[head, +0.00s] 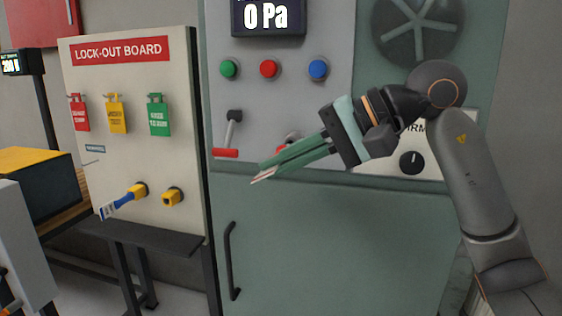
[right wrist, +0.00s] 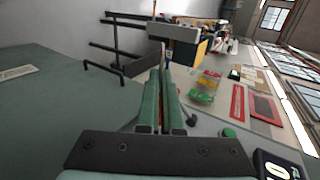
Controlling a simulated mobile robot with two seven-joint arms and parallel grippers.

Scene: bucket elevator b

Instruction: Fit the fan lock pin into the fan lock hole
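My right gripper (head: 257,177) reaches in from the right in front of the green cabinet, its green fingers pointing left and slightly down. The fingers lie close together, and a thin pale and reddish piece shows at their tips; I take it to be the fan lock pin (head: 265,174). It is small and mostly covered by the fingers. In the right wrist view the fingers (right wrist: 163,75) run nearly parallel with a narrow gap. The fan (head: 416,28) sits behind a round opening at the upper right. I cannot make out the fan lock hole. My left gripper is not in view.
A lock-out board (head: 120,70) with tags stands at the left. The floor-side cabinet front is clear except its handle (head: 231,262).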

